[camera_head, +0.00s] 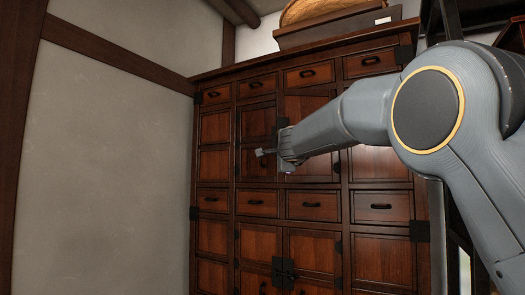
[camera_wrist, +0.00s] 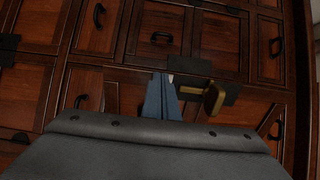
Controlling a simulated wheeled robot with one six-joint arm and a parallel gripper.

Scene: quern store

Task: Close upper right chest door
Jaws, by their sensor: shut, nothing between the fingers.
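The tall dark wooden chest (camera_head: 214,165) stands against the wall in the head view. Its upper left door (camera_head: 256,123) shows between two rows of drawers. The upper right door (camera_head: 306,104) is partly hidden behind my arm, and I cannot tell how far it stands open. My gripper (camera_head: 263,152) is in front of the upper doors, near where they meet. In the wrist view the blue fingers (camera_wrist: 162,95) are together and empty. A dark plate with a brass-coloured piece (camera_wrist: 214,98) lies close beside them; whether they touch is unclear.
Drawers with black handles run above (camera_head: 307,75) and below (camera_head: 312,205) the upper doors. Lower doors with a black latch plate (camera_head: 283,271) are beneath. A basket (camera_head: 315,11) in a wooden tray sits on top. A plain wall (camera_head: 110,160) stands at left.

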